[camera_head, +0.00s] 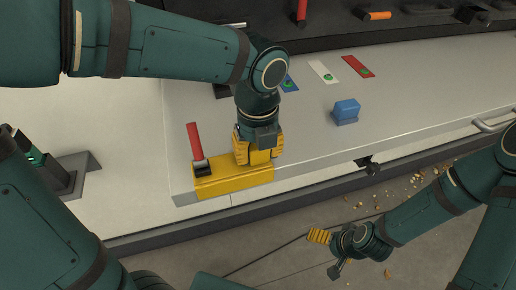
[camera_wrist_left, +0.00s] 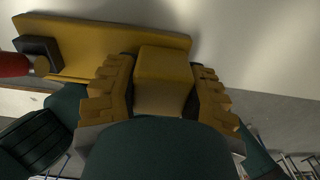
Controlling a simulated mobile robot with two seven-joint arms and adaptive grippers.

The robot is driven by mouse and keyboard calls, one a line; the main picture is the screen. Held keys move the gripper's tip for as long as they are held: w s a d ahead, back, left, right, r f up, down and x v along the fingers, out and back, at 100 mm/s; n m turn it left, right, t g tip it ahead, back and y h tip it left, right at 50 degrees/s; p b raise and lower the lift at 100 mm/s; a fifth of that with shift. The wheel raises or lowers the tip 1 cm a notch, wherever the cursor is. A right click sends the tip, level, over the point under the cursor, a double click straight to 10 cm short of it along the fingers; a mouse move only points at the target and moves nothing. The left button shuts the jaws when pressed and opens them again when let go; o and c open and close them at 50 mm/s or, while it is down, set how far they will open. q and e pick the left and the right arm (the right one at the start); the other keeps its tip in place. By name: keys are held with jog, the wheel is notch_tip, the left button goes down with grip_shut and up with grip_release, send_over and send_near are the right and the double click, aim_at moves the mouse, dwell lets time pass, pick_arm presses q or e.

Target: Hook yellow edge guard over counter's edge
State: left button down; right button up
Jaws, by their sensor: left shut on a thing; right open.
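The yellow edge guard (camera_head: 232,182) lies along the front edge of the counter (camera_head: 300,165), near its left corner. A red handle (camera_head: 195,142) on a black mount stands up at the guard's left end. My left gripper (camera_head: 258,158) is shut on the guard's raised yellow block at its right end. In the left wrist view, the block (camera_wrist_left: 163,80) sits between the two ribbed yellow fingers, and the guard's long plate (camera_wrist_left: 110,40) extends to the left. I cannot tell whether the guard's lip is over the edge. My right gripper (camera_head: 332,243) is open and empty, in front of the counter.
A blue block (camera_head: 345,111) stands on the counter, with blue, white (camera_head: 323,72) and red (camera_head: 358,67) cards behind it. A dark rack with tools (camera_head: 376,15) runs along the back. A black latch (camera_head: 368,165) and metal handle (camera_head: 490,125) are at the counter's front. Crumbs litter the floor.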

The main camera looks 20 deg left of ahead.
pick_arm(q)
jog(key=shift+c, duration=2.1)
grip_release()
